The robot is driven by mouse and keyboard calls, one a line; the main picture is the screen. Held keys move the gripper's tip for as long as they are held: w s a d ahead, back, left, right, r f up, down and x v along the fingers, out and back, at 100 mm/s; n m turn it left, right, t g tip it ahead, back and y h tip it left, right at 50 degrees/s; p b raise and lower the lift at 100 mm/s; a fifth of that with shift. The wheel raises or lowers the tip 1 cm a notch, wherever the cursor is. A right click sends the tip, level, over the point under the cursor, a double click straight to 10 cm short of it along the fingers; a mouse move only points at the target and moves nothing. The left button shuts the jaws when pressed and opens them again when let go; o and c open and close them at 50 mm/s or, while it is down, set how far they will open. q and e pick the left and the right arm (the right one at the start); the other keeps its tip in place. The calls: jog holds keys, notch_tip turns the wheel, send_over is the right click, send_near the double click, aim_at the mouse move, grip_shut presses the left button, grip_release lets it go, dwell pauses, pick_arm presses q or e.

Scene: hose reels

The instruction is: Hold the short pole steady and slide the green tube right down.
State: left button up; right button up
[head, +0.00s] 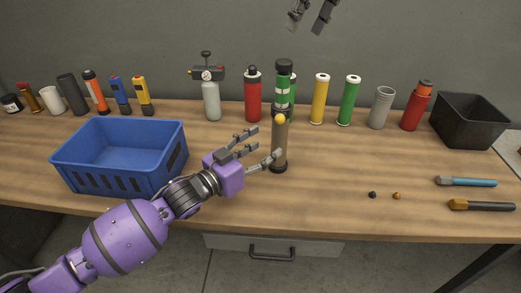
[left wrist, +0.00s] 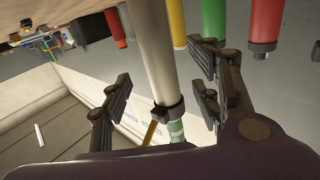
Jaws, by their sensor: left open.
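The short pole (head: 281,142) stands upright on the bench, with a dark base and a yellow knob near its upper part. The green tube (head: 282,93), with white bands and a black top, is at the pole's upper end. My left gripper (head: 266,143) is open at the pole's left side, with the lower finger reaching to the shaft. In the left wrist view the pale pole (left wrist: 158,58) runs between the spread fingers, and a dark collar and part of the green tube (left wrist: 177,130) show beyond. My right gripper (head: 309,16) is open and empty, high above the bench at the top edge.
A blue crate (head: 120,187) stands left of my left gripper. Bottles and tubes line the back of the bench, with a green one close behind the pole. A black bin (head: 470,137) is at the right. Two brushes and two small balls lie at the front right.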

aim_at(274, 140)
pick_arm(q)
jog(key=x, duration=0.7)
jog(key=shift+d, duration=0.15)
